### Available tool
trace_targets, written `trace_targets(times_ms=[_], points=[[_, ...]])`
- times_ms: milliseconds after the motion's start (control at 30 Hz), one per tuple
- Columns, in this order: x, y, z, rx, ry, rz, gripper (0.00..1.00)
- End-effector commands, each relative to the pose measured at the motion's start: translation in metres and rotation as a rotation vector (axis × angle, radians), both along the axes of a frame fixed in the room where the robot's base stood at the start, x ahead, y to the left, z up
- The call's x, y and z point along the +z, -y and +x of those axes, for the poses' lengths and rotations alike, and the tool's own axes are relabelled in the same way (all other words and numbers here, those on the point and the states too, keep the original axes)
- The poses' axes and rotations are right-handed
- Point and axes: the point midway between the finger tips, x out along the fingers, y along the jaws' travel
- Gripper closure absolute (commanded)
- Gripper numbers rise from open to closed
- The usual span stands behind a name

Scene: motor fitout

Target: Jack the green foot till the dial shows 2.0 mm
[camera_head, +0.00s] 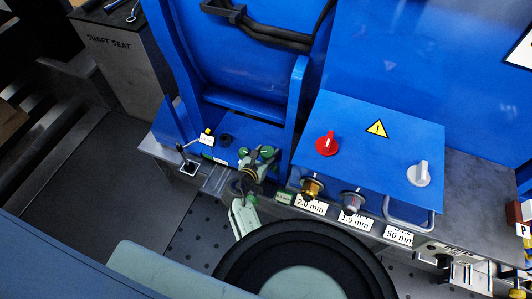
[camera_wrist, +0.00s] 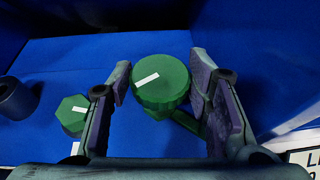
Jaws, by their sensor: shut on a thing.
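My gripper (camera_head: 254,163) reaches down to the foot of the blue machine frame. In the wrist view its fingers (camera_wrist: 158,95) are closed around a round green knob (camera_wrist: 160,82) with a white line on top. The line slants up to the right. A smaller green hex piece (camera_wrist: 72,113) with its own white mark stands left of the fingers. Green parts (camera_head: 268,151) also show at my gripper in the head view. A small stand with a dark upright (camera_head: 188,167) is left of the foot; I cannot make out a dial reading.
A blue box with a red knob (camera_head: 326,143) and a grey-white knob (camera_head: 422,174) is on the right. Tags reading 2.0 mm (camera_head: 311,206), 1.0 mm (camera_head: 354,222) and 50 mm (camera_head: 398,236) line the front edge. A dark cylinder (camera_wrist: 14,98) stands at left in the wrist view.

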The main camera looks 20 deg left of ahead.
Motion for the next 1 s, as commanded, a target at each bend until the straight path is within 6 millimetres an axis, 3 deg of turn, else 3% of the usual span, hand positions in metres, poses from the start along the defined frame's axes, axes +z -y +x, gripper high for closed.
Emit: trace_targets(times_ms=[267, 667, 1000], points=[[-0.0001, 0.0, -0.0001, 0.0, 0.0, 0.0, 0.82], [0.0001, -0.0024, 0.0005, -0.082, 0.001, 0.0, 0.83], [0.0006, -0.0064, 0.0029, -0.355, 0.002, 0.001, 0.82]])
